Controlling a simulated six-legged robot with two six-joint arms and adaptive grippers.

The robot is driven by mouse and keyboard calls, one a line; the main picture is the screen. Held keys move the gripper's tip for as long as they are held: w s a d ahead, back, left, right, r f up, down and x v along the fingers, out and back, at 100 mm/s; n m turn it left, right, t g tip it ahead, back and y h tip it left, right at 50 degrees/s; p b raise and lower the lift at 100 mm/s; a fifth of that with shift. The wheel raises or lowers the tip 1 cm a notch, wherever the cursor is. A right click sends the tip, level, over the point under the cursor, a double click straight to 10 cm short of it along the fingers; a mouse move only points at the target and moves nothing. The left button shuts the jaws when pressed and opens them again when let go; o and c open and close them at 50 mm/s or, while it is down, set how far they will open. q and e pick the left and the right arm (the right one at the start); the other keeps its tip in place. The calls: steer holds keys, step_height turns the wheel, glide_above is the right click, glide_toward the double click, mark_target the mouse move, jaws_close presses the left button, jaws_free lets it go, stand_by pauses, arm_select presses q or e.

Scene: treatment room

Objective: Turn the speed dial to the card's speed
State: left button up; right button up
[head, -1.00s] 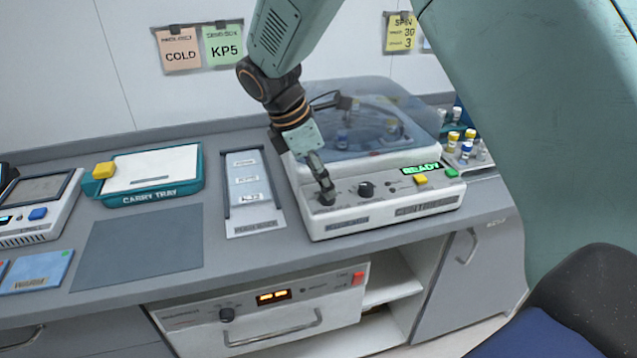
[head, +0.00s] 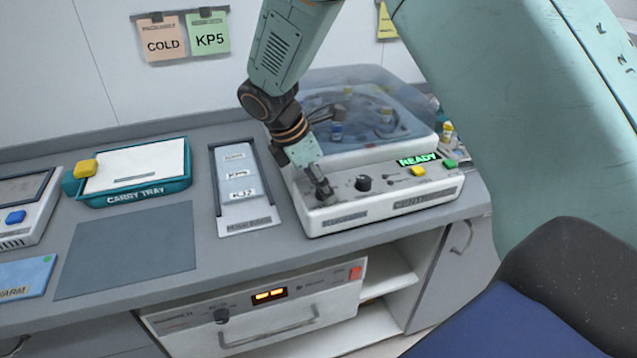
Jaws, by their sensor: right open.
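The white centrifuge (head: 400,201) stands on the counter with its clear lid down and a green READY display (head: 418,160). A dark dial (head: 363,183) shows uncovered on its front panel. My right gripper (head: 324,194) is open and points down at the panel's left end, left of that dial. Its fingers hide what lies under them, and I cannot tell whether they touch it. The yellow spin card (head: 386,24) on the wall is mostly hidden behind my arm, and its numbers cannot be read now. My left gripper is out of view.
A teal carry tray (head: 185,183), a grey mat (head: 125,250) and a label rack (head: 216,180) lie left of the centrifuge. Orange COLD (head: 165,45) and green KP5 (head: 209,40) cards hang on the wall. Coloured-cap tubes stand right of the centrifuge, partly behind my arm.

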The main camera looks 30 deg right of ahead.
steer(key=shift+s+d+r, duration=0.1)
steer(key=shift+s, duration=0.3)
steer(key=shift+w, duration=0.4)
steer(key=c, duration=0.6)
steer(key=shift+s, duration=0.2)
steer(key=c, duration=0.4)
steer(key=shift+w, duration=0.1)
jaws_close()
